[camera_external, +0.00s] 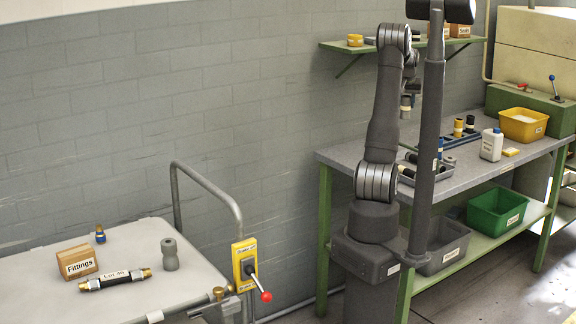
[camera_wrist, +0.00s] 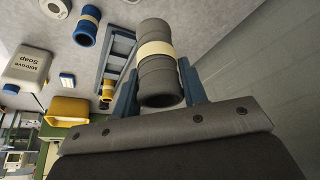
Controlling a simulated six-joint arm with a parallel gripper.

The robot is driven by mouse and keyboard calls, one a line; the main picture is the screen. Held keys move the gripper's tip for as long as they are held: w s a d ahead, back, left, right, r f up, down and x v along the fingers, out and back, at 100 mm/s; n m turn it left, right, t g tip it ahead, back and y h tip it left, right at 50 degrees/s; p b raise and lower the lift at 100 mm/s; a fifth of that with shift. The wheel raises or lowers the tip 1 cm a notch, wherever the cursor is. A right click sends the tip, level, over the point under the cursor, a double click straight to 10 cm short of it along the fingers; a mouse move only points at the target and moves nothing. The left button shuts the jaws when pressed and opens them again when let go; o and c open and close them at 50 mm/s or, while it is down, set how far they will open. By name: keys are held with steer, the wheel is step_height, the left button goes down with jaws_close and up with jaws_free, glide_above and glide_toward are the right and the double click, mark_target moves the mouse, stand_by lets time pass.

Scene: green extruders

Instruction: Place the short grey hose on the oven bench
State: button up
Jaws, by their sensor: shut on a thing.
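My gripper (camera_wrist: 158,88) is shut on a short grey hose (camera_wrist: 158,62) with a cream band around its middle; a finger is on each side of it. In the external view the hose (camera_external: 405,106) hangs under my gripper (camera_external: 408,92), above the grey-topped green bench (camera_external: 340,157) and apart from it. Another grey-topped surface (camera_external: 40,311) stands at the lower left. No label shows which of the two is the oven bench. A grey piece (camera_external: 170,255) stands upright on the left surface.
The right bench holds a grey tray with dark pieces (camera_external: 408,172), a blue rack (camera_external: 462,139), a white bottle (camera_external: 491,145) and a yellow bin (camera_external: 523,125). The left surface holds a Fittings box (camera_external: 77,262) and a black hose (camera_external: 115,280). A shelf (camera_external: 350,46) is above.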

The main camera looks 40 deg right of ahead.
steer(key=s+d+f+m+g+h, duration=0.1)
steer(key=s+d+m, duration=0.1)
steer(key=s+d, duration=0.8)
steer(key=s+d+m, duration=0.2)
steer(key=s+d, duration=0.5)
steer(key=s, duration=0.7)
steer(key=shift+w+d+f, duration=0.25)
steer(key=shift+w+f, duration=1.8)
steer(key=shift+f, duration=0.6)
steer(key=shift+w+d+f, duration=0.25)
steer(key=shift+w+f, duration=1.8)
steer(key=shift+f, duration=0.6)
steer(key=shift+w+d+f, duration=0.25)
steer(key=shift+w+f, duration=1.8)
steer(key=shift+f, duration=0.6)
steer(key=shift+f, duration=0.15)
steer(key=o, duration=1)
steer(key=shift+o, duration=0.2)
